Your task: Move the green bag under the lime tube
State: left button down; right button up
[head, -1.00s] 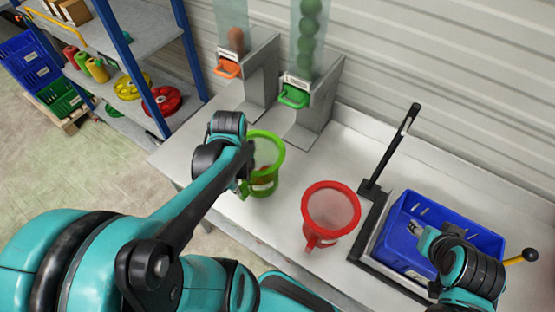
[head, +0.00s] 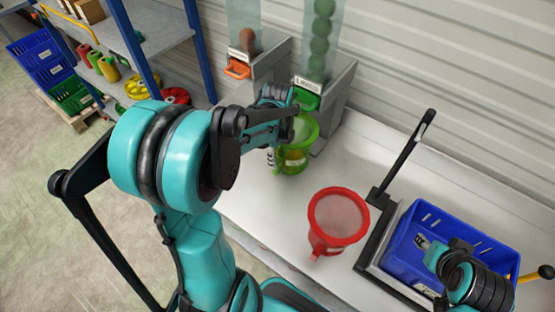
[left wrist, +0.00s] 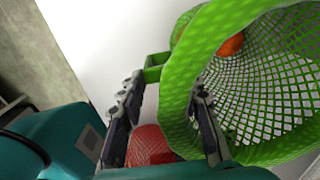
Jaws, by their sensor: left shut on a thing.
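The green bag (head: 296,160), a net with a bright green ring rim, is upright at the back of the table, just in front of the lime tube (head: 322,45). The tube is clear, holds several green limes, and has a green handle (head: 306,94) at its lower end. My left gripper (head: 284,140) is shut on the bag's rim side. In the left wrist view, the bag's rim (left wrist: 178,85) lies between its fingers. Whether the bag touches the table is unclear. My right gripper (head: 424,243) is over the blue crate (head: 481,243); its finger opening is too small to judge.
A red net bag (head: 338,215) stands in the middle of the table. A black upright lever (head: 405,155) rises beside the blue crate. A second tube with an orange handle (head: 237,69) is left of the lime tube. A shelf (head: 165,48) stands at the left.

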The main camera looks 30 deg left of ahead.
pick_arm(q)
jog(key=shift+f, duration=0.7)
jog(key=c, duration=1.1)
grip_release()
jog(key=shift+o, duration=0.2)
notch_tip(320, 180, up, 11)
jog(key=p, duration=0.3)
jog(key=s+d+r+n+t, duration=0.2)
jog(key=s+d+n+t, duration=0.5)
jog(key=n, duration=1.1)
jog(key=s+d, duration=0.2)
jog(key=d, duration=0.1)
jog(key=shift+d+r+n, duration=0.2)
jog(key=shift+d+n, duration=0.2)
